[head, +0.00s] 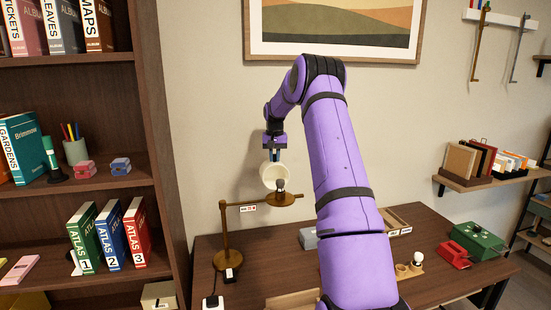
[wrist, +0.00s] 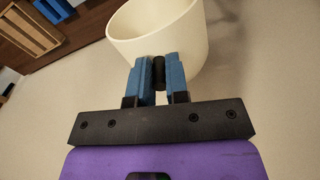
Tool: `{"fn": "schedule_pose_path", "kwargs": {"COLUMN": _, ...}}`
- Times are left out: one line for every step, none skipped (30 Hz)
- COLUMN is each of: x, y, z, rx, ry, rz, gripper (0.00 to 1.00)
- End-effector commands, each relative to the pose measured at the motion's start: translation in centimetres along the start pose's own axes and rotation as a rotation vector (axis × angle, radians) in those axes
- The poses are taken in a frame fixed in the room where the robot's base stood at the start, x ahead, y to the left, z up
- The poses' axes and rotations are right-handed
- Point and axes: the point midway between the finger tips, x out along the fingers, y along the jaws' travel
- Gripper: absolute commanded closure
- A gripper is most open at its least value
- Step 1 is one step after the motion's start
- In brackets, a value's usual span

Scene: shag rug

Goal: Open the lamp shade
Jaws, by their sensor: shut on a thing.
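The lamp is a brown stand (head: 225,235) with a horizontal arm, standing on the desk. Its cream shade (head: 270,176) is tilted up, with its open side toward the head camera. A bulb (head: 280,186) shows in front of the shade at the arm's end. My gripper (head: 273,153) is just above the shade. In the wrist view, the blue fingers of my gripper (wrist: 159,75) are shut on a small dark knob (wrist: 159,70) on the side of the shade (wrist: 140,38). The shade's hinge is too small to make out.
The brown desk (head: 250,285) holds a red telephone-like object (head: 455,253), a green box (head: 478,241) and a small wooden bulb holder (head: 408,270). A bookcase (head: 152,150) stands at the left. The wall is behind the lamp. My purple arm hides part of the desk.

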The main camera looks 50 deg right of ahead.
Motion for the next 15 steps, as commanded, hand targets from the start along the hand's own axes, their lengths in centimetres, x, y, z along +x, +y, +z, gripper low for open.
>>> {"fn": "schedule_pose_path", "kwargs": {"x": 0.16, "y": -0.06, "z": -0.25, "rx": 0.000, "ry": 0.003, "rz": -0.001, "gripper": 1.00}}
{"fn": "schedule_pose_path", "kwargs": {"x": 0.20, "y": -0.07, "z": -0.32, "rx": 0.000, "ry": 0.003, "rz": -0.001, "gripper": 1.00}}
{"fn": "schedule_pose_path", "kwargs": {"x": 0.24, "y": -0.09, "z": -0.41, "rx": 0.000, "ry": 0.004, "rz": -0.001, "gripper": 1.00}}
{"fn": "schedule_pose_path", "kwargs": {"x": 0.26, "y": -0.11, "z": -0.47, "rx": 0.000, "ry": 0.004, "rz": -0.002, "gripper": 1.00}}
{"fn": "schedule_pose_path", "kwargs": {"x": 0.28, "y": -0.13, "z": -0.52, "rx": 0.000, "ry": 0.004, "rz": -0.002, "gripper": 1.00}}
{"fn": "schedule_pose_path", "kwargs": {"x": 0.29, "y": -0.16, "z": -0.57, "rx": 0.000, "ry": 0.005, "rz": -0.002, "gripper": 1.00}}
{"fn": "schedule_pose_path", "kwargs": {"x": 0.31, "y": -0.18, "z": -0.60, "rx": 0.000, "ry": 0.005, "rz": -0.003, "gripper": 1.00}}
{"fn": "schedule_pose_path", "kwargs": {"x": 0.31, "y": -0.19, "z": -0.63, "rx": 0.000, "ry": 0.005, "rz": -0.003, "gripper": 1.00}}
{"fn": "schedule_pose_path", "kwargs": {"x": 0.32, "y": -0.20, "z": -0.66, "rx": 0.000, "ry": 0.005, "rz": -0.003, "gripper": 1.00}}
{"fn": "schedule_pose_path", "kwargs": {"x": 0.33, "y": -0.20, "z": -0.67, "rx": 0.000, "ry": 0.005, "rz": -0.003, "gripper": 1.00}}
{"fn": "schedule_pose_path", "kwargs": {"x": 0.34, "y": -0.21, "z": -0.67, "rx": 0.000, "ry": 0.005, "rz": -0.003, "gripper": 1.00}}
{"fn": "schedule_pose_path", "kwargs": {"x": 0.35, "y": -0.21, "z": -0.68, "rx": 0.000, "ry": 0.005, "rz": -0.003, "gripper": 1.00}}
{"fn": "schedule_pose_path", "kwargs": {"x": 0.36, "y": -0.21, "z": -0.68, "rx": 0.000, "ry": 0.005, "rz": -0.003, "gripper": 1.00}}
{"fn": "schedule_pose_path", "kwargs": {"x": 0.36, "y": -0.21, "z": -0.68, "rx": 0.000, "ry": 0.005, "rz": -0.003, "gripper": 1.00}}
{"fn": "schedule_pose_path", "kwargs": {"x": 0.37, "y": -0.21, "z": -0.67, "rx": 0.000, "ry": 0.005, "rz": -0.003, "gripper": 1.00}}
